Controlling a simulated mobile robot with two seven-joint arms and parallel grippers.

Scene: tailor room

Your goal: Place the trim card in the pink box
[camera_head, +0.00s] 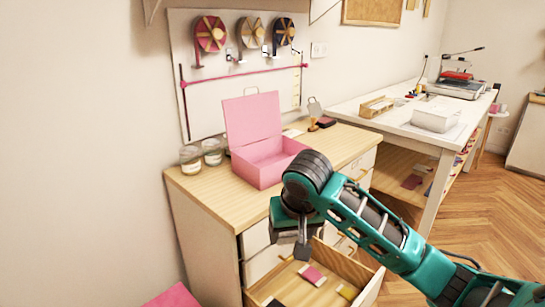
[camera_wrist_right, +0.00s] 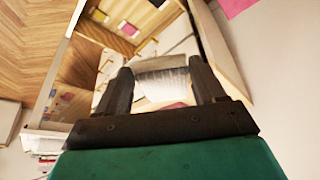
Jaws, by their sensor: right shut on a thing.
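The pink box (camera_head: 262,172) stands with its lid up on the wooden-topped cabinet. My right gripper (camera_head: 303,250) is over the open drawer (camera_head: 368,288), in front of and below the box. In the right wrist view, my right gripper (camera_wrist_right: 163,85) is shut on a pale, flat thing (camera_wrist_right: 160,80), which appears to be the trim card. It spans the space between the fingers, with a reddish patch at its lower edge. In the head view the held card is hidden or too small to tell. My left gripper is not in view.
A pink-and-white card (camera_head: 312,275) and a yellow one (camera_head: 348,292) lie in the drawer. Two glass jars (camera_head: 190,159) stand left of the box. A white work table (camera_head: 400,122) is at the right. The cabinet top's front left is bare.

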